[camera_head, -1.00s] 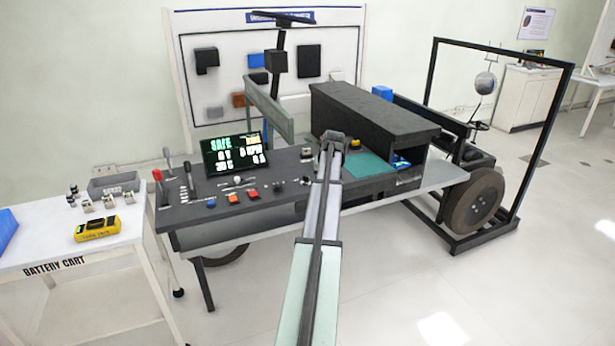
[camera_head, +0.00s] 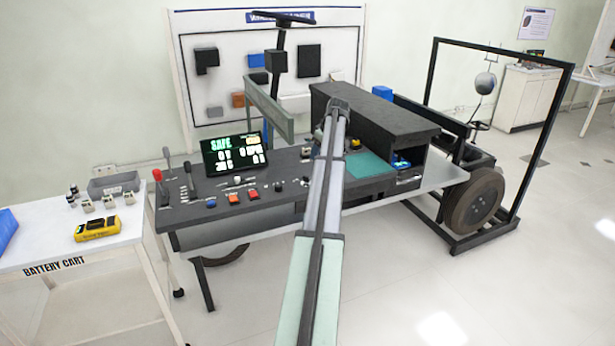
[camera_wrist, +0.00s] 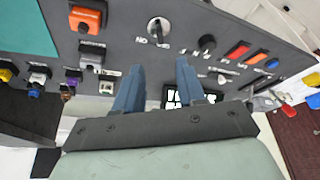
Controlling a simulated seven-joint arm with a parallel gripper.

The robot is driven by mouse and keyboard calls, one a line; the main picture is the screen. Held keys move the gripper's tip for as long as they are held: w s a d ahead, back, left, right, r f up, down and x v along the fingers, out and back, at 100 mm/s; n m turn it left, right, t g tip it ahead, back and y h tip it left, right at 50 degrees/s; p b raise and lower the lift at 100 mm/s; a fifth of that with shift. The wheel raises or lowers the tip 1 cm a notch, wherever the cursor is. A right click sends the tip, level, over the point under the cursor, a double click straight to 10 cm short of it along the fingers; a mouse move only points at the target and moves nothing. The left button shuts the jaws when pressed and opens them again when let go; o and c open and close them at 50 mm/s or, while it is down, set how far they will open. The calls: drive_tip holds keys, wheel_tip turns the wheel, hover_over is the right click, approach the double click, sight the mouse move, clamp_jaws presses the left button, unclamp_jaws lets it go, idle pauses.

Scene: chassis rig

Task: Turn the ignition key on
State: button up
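A round silver switch (camera_wrist: 158,30), apparently the ignition switch, sits on the dark console panel. Lettering beside it seems to read ON, upside down. A narrow dark slot or key shows at its middle; I cannot make out its exact position. My gripper (camera_wrist: 160,65) shows two blue fingers, spread apart with nothing between them. In the wrist view the switch lies just beyond the fingertips, roughly in line with the gap, not touched. In the head view my arm hides the gripper. The console display (camera_head: 236,154) reads SAFE.
Near the switch are an orange control (camera_wrist: 88,16), a black knob (camera_wrist: 205,43) and a red button (camera_wrist: 237,50). A black box housing (camera_head: 385,115) stands at the console's right. The battery cart (camera_head: 60,245) stands at left with a yellow meter (camera_head: 97,229).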

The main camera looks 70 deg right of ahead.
sight(307, 177)
drive_tip(key=x, duration=1.3)
drive_tip(key=shift+f, duration=0.25)
clamp_jaws()
